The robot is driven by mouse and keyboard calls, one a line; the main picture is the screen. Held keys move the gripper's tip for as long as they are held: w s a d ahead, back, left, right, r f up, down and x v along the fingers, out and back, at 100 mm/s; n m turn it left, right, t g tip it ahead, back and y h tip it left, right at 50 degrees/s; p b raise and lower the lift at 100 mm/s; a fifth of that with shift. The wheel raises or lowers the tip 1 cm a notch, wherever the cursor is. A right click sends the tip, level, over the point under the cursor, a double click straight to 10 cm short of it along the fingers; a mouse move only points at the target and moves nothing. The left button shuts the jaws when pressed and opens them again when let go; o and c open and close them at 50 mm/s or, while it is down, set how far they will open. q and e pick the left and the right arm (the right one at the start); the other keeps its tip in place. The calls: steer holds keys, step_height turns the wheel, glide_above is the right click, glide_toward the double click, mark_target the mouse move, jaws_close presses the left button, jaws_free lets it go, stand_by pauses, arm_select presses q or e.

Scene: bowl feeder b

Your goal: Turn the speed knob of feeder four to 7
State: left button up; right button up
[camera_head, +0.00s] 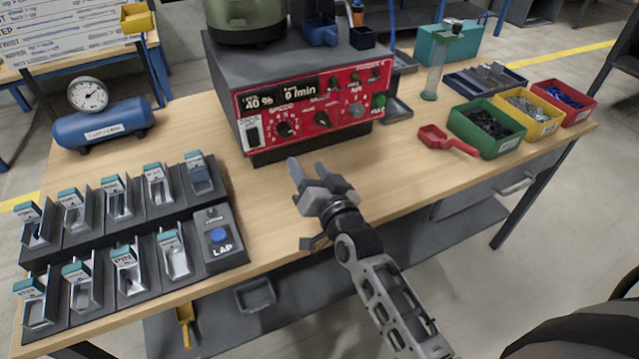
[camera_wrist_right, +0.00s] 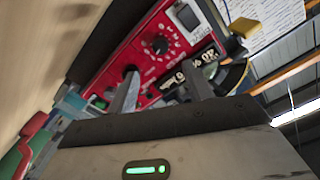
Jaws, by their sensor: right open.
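The feeder's control box has a red front panel (camera_head: 330,92) with small lettering that seems to end in 4. The black speed knob (camera_head: 285,129) sits at the panel's lower left inside a ring of marks; its exact setting is too small to read. The display (camera_head: 272,98) shows 40 % and 0 /min. My right gripper (camera_head: 307,168) is open and empty, in front of and below the panel, apart from the knob. In the right wrist view the speed knob (camera_wrist_right: 160,45) shows beyond the gap between the open fingers (camera_wrist_right: 162,80). My left gripper is out of view.
A second knob (camera_head: 322,118) and a green button (camera_head: 379,101) are also on the panel. A red scoop (camera_head: 445,139) and part bins (camera_head: 486,129) stand right. A blue air tank (camera_head: 102,124) and a dark rack (camera_head: 100,190) stand left.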

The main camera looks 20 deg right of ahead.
steer(key=s, duration=0.5)
steer(key=shift+d, duration=0.1)
steer(key=shift+w, duration=0.1)
steer(key=s+a+f+n+g+y, duration=0.1)
steer(key=s+a+f+n+g, duration=0.1)
steer(key=s+f+n+g, duration=0.2)
steer(key=s+a+f+n+g+y, duration=0.1)
steer(key=s+a+f+n+g, duration=0.1)
steer(key=s+f, duration=0.7)
steer(key=s+n+g, duration=0.1)
steer(key=s+n, duration=0.1)
steer(key=s, duration=0.2)
steer(key=shift+s+g, duration=0.2)
steer(key=shift+g, duration=0.2)
steer(key=shift+a, duration=0.1)
